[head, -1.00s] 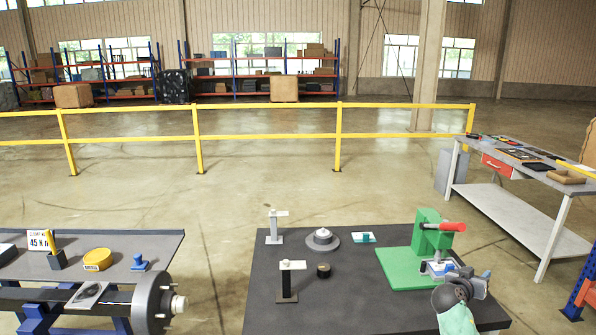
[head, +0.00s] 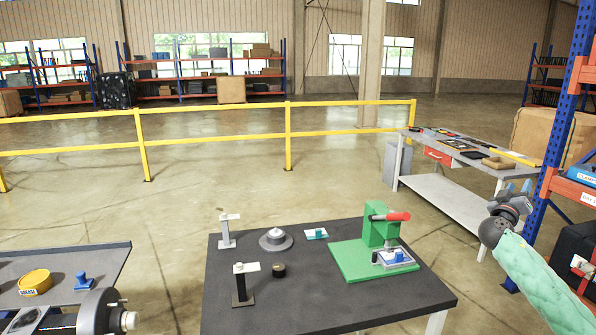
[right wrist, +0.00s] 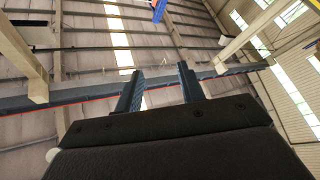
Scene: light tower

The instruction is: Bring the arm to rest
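My right arm reaches in from the lower right of the head view. Its gripper (head: 520,188) is raised beside the blue rack post, to the right of the dark table (head: 330,312) and clear of it. In the right wrist view the two fingers (right wrist: 161,88) stand apart with nothing between them, pointing up toward the roof. My left arm and gripper are not in view.
A green press (head: 380,222) with a red handle stands on the dark table, with posts and a round grey base (head: 276,241). A grey bench (head: 440,195) and an orange-blue rack (head: 548,180) stand right. A yellow railing (head: 215,140) crosses behind.

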